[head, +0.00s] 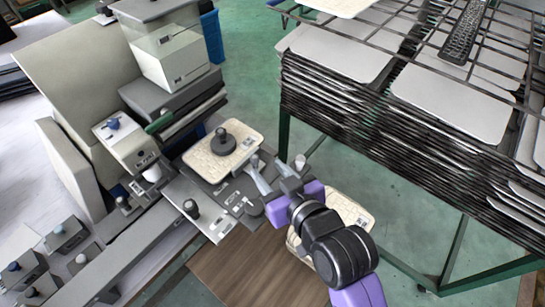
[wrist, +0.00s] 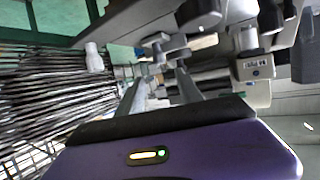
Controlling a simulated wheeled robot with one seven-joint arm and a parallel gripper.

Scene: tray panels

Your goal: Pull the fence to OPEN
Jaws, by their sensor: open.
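The machine with a grey bed (head: 232,203) stands left of my gripper (head: 258,178). I cannot tell for sure which part is the fence. A small grey knob (head: 255,161) stands on the bed at my fingertips, and a knob on a short post shows beyond the fingers in the wrist view (wrist: 157,42). My gripper's fingers also show in the wrist view (wrist: 158,84), apart, with nothing clearly held. Contact with the knob cannot be told. The labels are too small to read.
A cream tray panel (head: 203,150) with a dark round knob on it lies behind the bed. Another panel (head: 352,212) is partly hidden by my arm. A rack of stacked panels (head: 330,112) stands to the right. Green floor (head: 258,75) is free between them.

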